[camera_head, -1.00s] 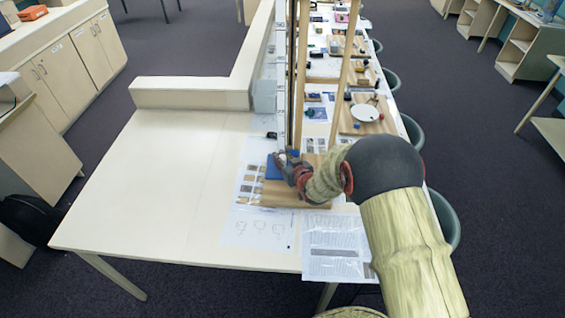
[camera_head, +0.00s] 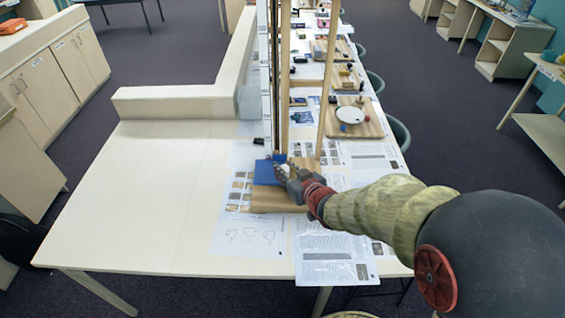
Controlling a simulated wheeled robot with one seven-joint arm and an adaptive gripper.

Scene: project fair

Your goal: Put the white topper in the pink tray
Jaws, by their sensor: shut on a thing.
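My gripper (camera_head: 283,168) is over the near wooden board, beside a blue square pad (camera_head: 267,171). A small whitish thing (camera_head: 286,169), probably the white topper, shows between its fingertips, and the gripper is shut on it. The fingers hide part of it, and I cannot tell whether it touches the board. A tiny pink patch (camera_head: 323,21) shows at the far end of the table row. It may be the pink tray, but it is too small to be sure.
The near wooden board (camera_head: 275,201) lies among printed sheets (camera_head: 333,258). Tall upright posts (camera_head: 328,85) stand just behind my gripper. Farther back, a white round plate (camera_head: 351,115) sits on another board (camera_head: 362,131). The white tabletop (camera_head: 145,200) at left is clear.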

